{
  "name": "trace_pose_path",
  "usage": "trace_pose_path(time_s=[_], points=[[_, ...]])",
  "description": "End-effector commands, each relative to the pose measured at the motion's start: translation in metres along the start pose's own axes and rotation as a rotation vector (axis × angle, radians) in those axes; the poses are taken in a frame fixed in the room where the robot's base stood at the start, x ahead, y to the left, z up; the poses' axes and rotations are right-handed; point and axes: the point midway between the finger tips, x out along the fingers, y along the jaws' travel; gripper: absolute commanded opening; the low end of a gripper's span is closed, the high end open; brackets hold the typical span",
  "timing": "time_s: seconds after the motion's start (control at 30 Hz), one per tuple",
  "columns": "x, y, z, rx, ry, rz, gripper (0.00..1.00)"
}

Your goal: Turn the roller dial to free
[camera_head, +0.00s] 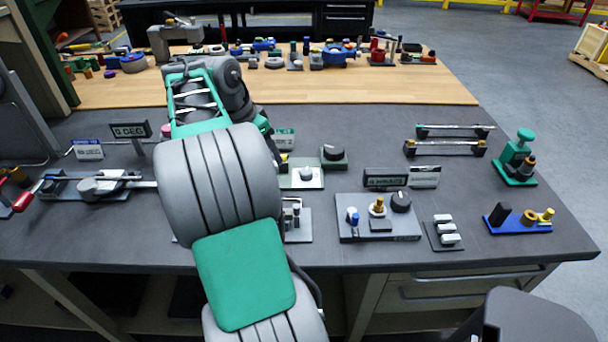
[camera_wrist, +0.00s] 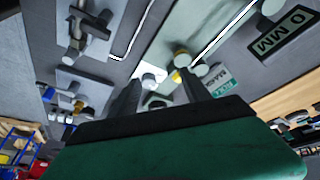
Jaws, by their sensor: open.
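My gripper (camera_wrist: 160,92) shows in the wrist view as two dark fingers spread apart, with nothing held between them. A pale round knob (camera_wrist: 149,72) shows between and beyond the fingertips; I cannot tell how far off it is. A yellow-and-silver fitting (camera_wrist: 182,62) stands close to the right finger. I cannot tell for sure which part is the roller dial, and no "free" mark is readable. In the head view, a silver knob on a white plate (camera_head: 306,174) and a dark round knob (camera_head: 333,153) stand right of my arm. My arm hides the gripper there.
A grey plate (camera_head: 372,232) with a black knob and small fittings stands right of centre. A sign reading "0 MM" (camera_wrist: 283,33) is at the wrist view's upper right. A red-handled lever fixture (camera_head: 90,187) is at left. A green press (camera_head: 517,160) stands far right.

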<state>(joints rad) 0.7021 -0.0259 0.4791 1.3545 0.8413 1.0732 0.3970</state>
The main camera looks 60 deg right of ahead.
Motion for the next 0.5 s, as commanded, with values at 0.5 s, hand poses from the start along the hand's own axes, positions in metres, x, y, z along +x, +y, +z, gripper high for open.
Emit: trace_pose_path(time_s=[0.5], points=[[0.092, 0.038, -0.054, 0.345, 0.008, 0.106, 0.55]])
